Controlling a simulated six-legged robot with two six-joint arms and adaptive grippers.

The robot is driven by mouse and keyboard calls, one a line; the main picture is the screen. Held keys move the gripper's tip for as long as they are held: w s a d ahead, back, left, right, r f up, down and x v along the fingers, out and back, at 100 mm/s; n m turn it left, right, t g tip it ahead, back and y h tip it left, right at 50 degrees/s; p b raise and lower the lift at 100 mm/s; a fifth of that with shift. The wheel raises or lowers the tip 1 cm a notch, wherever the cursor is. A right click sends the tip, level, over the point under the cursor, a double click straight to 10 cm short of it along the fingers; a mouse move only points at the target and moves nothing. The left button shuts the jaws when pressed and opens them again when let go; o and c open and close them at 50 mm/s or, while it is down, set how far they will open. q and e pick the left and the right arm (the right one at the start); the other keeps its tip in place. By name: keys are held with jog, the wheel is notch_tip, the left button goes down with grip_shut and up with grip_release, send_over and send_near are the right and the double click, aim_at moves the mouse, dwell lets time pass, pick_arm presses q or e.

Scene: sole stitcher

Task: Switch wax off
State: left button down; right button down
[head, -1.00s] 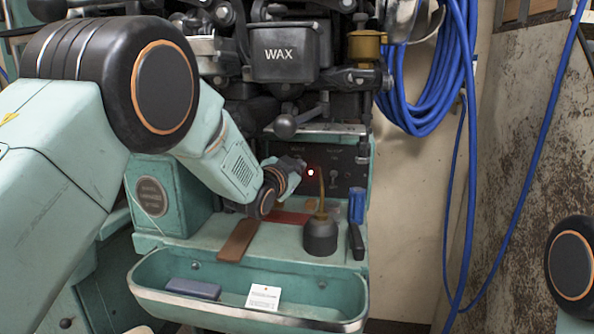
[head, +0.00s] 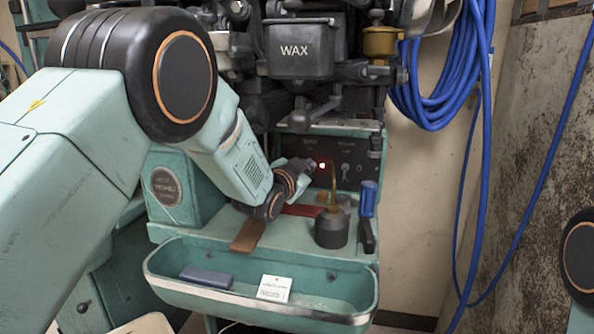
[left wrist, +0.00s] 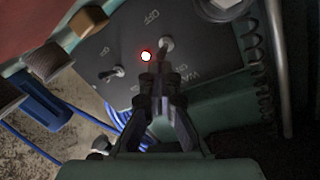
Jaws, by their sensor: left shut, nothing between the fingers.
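The dark control panel (head: 352,158) on the green machine carries a lit red lamp (head: 322,165). In the left wrist view, the wax switch (left wrist: 166,45) is a small metal toggle beside the lit lamp (left wrist: 146,56), with "OFF" and "WAX" lettering on the panel. The toggle's exact tilt is hard to tell. My left gripper (head: 306,165) is at the panel, just left of the lamp in the head view. In the left wrist view its fingers (left wrist: 158,82) are shut and empty, close to the toggle; contact is unclear. My right gripper is out of view.
A second toggle (left wrist: 113,73) sits on the same panel. A dark oil can (head: 331,230) and a blue-handled item (head: 368,198) stand on the ledge near the panel. The wax pot (head: 297,48) hangs above. A green tray (head: 330,296) lies in front.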

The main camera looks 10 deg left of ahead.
pick_arm(q)
jog(key=v, duration=1.1)
jog(key=shift+s, duration=0.2)
jog(key=shift+s+a, duration=0.1)
